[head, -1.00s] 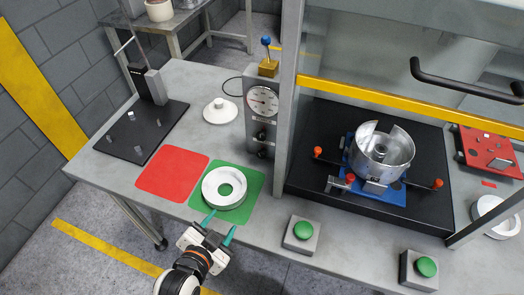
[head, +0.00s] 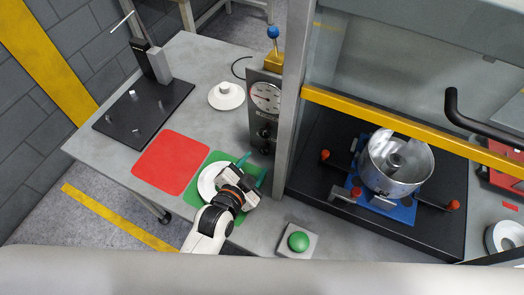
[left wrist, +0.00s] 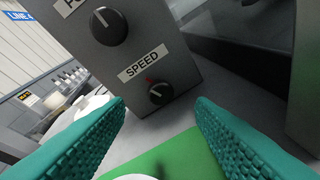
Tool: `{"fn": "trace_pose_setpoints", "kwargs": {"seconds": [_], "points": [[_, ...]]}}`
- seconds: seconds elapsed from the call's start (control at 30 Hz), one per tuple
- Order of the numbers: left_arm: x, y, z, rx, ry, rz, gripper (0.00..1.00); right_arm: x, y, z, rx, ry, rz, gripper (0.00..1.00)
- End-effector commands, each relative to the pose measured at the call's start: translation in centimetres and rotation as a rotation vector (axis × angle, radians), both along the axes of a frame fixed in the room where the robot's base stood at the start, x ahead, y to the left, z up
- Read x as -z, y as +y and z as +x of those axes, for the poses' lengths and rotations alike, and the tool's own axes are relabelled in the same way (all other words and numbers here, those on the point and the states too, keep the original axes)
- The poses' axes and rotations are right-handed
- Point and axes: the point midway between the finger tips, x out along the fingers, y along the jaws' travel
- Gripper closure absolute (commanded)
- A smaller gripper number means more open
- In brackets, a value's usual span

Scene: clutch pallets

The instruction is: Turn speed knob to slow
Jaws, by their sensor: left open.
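The speed knob (left wrist: 160,93) is a small black dial under a white SPEED label (left wrist: 144,62) on a grey control box (head: 262,110). In the head view it is the lower of two black knobs (head: 265,149). A pale mark shows on its face, and a small red mark sits just above it; the exact setting is hard to read. My left gripper (head: 252,168) is open and empty, with teal fingers apart. It is over the green mat, short of the knob. In the left wrist view the knob appears between its fingertips (left wrist: 160,106), with no contact.
A white ring (head: 208,180) lies on the green mat (head: 214,159), partly hidden by my gripper. Beside it is a red mat (head: 172,163). A grey post (head: 292,100) stands right of the box. A green button (head: 298,241) is near the front edge.

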Motion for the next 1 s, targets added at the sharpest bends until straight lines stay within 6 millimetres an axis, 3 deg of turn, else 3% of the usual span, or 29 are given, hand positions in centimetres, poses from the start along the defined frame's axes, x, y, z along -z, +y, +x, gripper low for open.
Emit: {"fn": "trace_pose_setpoints", "kwargs": {"seconds": [0.1,0.3,0.7,1.0], "points": [[0.6,-0.8,2.2,0.000,-0.001,0.001,0.50,-0.3,0.4,-0.3,0.000,0.005,0.005,0.64],[1.6,-1.8,4.4,-0.001,0.000,-0.001,0.50,-0.5,0.4,0.9,0.000,-0.011,0.005,0.64],[1.9,-2.1,5.1,-0.001,0.001,0.000,0.50,-0.6,-0.1,1.3,0.000,-0.019,-0.001,0.64],[1.9,-2.1,5.1,-0.001,0.001,0.000,0.95,-0.6,-0.4,1.0,0.001,-0.014,-0.004,0.64]]}}
